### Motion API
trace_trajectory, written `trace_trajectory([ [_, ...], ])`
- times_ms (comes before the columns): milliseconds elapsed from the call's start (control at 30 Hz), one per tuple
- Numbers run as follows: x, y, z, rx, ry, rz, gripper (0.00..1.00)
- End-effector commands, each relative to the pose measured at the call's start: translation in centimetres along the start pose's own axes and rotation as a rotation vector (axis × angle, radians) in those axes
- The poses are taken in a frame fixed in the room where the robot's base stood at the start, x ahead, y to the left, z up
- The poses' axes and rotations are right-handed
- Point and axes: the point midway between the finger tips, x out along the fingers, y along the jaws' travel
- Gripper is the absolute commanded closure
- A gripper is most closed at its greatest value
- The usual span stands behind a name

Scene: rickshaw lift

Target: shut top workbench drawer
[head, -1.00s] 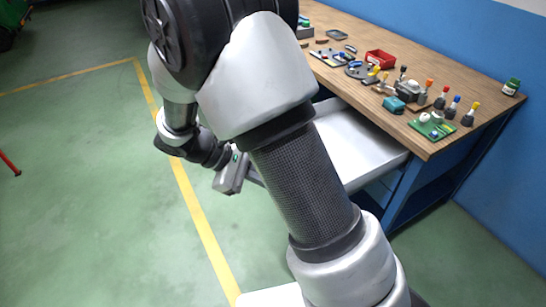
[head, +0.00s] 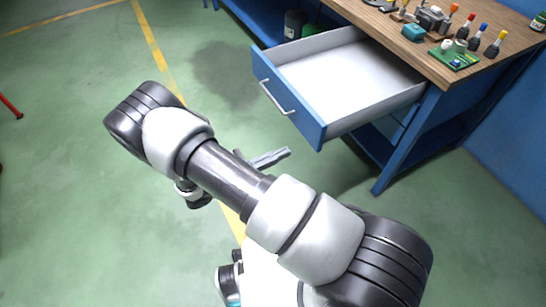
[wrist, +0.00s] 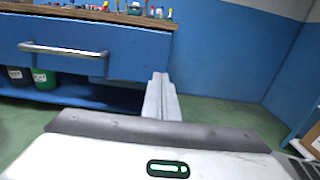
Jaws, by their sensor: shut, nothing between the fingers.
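The top workbench drawer stands pulled out, with its white inside empty; its blue front (head: 288,103) faces left in the head view. A silver bar handle (head: 277,98) is on that front. The drawer front (wrist: 60,60) and its handle (wrist: 62,50) also fill the left of the wrist view. My gripper (head: 270,158) is shut and empty, out in front of the drawer and apart from it. In the wrist view its closed fingers (wrist: 161,95) point forward, just right of the drawer front's right edge.
The wooden workbench top (head: 480,65) holds tools, several bottles and a green board (head: 454,56). Its blue leg (head: 405,150) stands right of the drawer. Dark and green containers (wrist: 44,78) stand on the lower shelf. The green floor before the drawer is clear.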

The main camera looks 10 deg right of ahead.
Motion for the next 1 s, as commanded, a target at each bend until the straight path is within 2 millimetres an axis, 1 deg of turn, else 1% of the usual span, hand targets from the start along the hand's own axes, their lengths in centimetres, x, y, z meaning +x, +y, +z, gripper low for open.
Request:
trace_trajectory([
  [33,1.2,-0.1,0.0,-0.002,-0.001,-0.004,1.0],
  [200,4.8,-0.1,0.0,-0.001,-0.001,-0.005,1.0],
  [300,6.6,-0.1,-0.1,-0.001,0.0,-0.004,1.0],
  [433,8.2,-0.1,-0.1,0.002,0.001,-0.003,1.0],
  [600,9.1,0.0,0.0,0.002,0.002,0.0,1.0],
  [1000,9.2,0.0,0.0,0.002,0.002,0.0,1.0],
])
